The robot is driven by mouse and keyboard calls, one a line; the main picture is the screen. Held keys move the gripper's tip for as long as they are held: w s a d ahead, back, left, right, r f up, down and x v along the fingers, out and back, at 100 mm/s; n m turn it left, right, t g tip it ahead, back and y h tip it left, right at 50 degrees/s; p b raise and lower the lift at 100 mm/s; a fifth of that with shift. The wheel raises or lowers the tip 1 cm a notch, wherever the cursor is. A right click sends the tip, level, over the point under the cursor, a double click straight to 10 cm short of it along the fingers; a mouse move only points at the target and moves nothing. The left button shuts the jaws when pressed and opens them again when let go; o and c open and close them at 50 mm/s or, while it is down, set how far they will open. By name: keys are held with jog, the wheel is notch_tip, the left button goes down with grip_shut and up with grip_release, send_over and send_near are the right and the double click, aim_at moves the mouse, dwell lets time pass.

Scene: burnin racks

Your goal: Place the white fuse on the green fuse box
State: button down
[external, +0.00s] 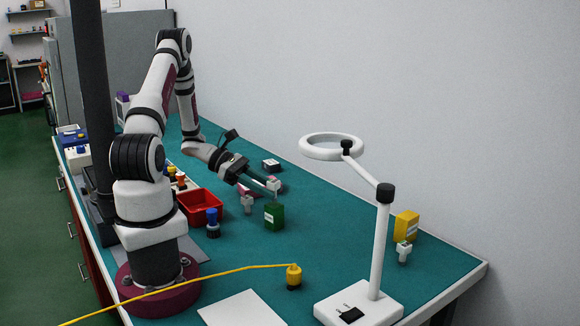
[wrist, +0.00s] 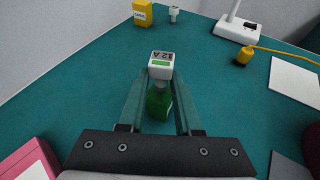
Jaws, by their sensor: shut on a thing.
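The white fuse (wrist: 161,66), with a "12 A" label and a green stripe, is between the fingertips of my gripper (wrist: 160,82) in the wrist view. My gripper is shut on it. In the external view the white fuse (external: 273,184) is at the tips of my gripper (external: 270,190), above the green fuse box (external: 274,217), with a small gap seeming to show between them. In the wrist view the green fuse box (wrist: 158,103) shows below and behind the fuse, between the fingers, partly hidden. The box stands upright on the table.
A similar white and grey piece (external: 247,204) stands just left of the green box. A blue-topped piece (external: 212,223) and a red tray (external: 201,207) are further left. A yellow box (external: 406,226), a white lamp (external: 383,240) and a yellow plug with cable (external: 293,277) stand apart.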

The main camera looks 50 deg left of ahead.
jog(key=shift+f, duration=0.5)
jog(key=shift+f, duration=0.15)
jog(key=c, duration=0.6)
grip_release()
